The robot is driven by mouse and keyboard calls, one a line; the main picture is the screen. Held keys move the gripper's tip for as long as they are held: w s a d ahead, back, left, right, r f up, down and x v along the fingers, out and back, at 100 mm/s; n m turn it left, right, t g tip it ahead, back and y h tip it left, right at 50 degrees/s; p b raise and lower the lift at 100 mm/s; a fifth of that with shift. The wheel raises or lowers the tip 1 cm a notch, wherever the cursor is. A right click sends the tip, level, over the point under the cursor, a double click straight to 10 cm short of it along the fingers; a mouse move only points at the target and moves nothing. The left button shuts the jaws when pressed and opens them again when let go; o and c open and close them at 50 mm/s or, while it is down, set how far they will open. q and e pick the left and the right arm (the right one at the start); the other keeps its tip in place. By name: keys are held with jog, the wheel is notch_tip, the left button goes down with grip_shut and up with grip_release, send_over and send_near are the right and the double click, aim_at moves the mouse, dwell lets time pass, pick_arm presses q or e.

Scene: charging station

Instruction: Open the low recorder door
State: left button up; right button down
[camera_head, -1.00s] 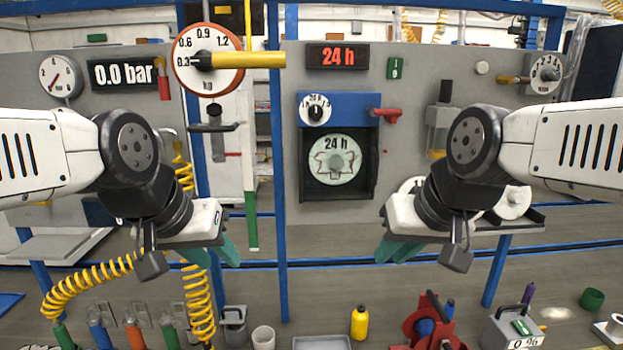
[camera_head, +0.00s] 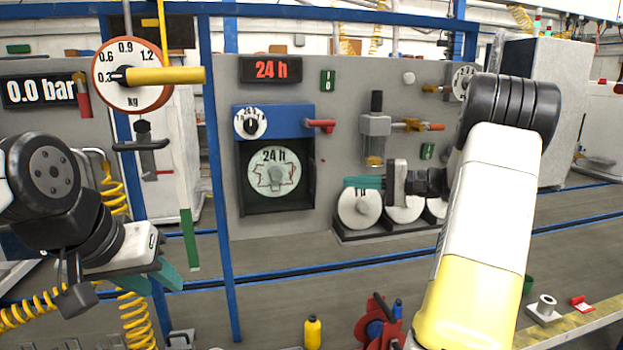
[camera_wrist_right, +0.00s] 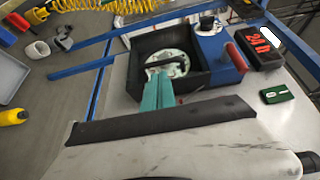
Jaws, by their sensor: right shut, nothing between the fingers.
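The recorder is a blue housing (camera_head: 274,121) with a small knob dial above a dark box (camera_head: 243,205). A round 24 h chart (camera_head: 275,174) shows inside the box; I cannot make out a separate door panel. A red handle (camera_head: 319,125) sticks out at the housing's right; it also shows in the right wrist view (camera_wrist_right: 236,57). My right gripper (camera_head: 362,182) is shut and empty, to the right of the box in the head view. In the right wrist view its teal fingers (camera_wrist_right: 158,91) overlap the box's near edge; contact cannot be told. My left gripper (camera_head: 152,279) is open and empty, low at left.
White round discs (camera_head: 360,209) stand on a dark base at the panel's lower right, behind my right fingers. A blue post (camera_head: 219,200) stands left of the recorder. A scale dial (camera_head: 131,75) with a yellow bar hangs at upper left.

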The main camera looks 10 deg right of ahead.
jog(key=w+a+t, duration=0.1)
jog(key=w+a, duration=0.4)
jog(key=a, duration=0.2)
jog(key=shift+w, duration=0.35)
jog(key=shift+f, duration=0.1)
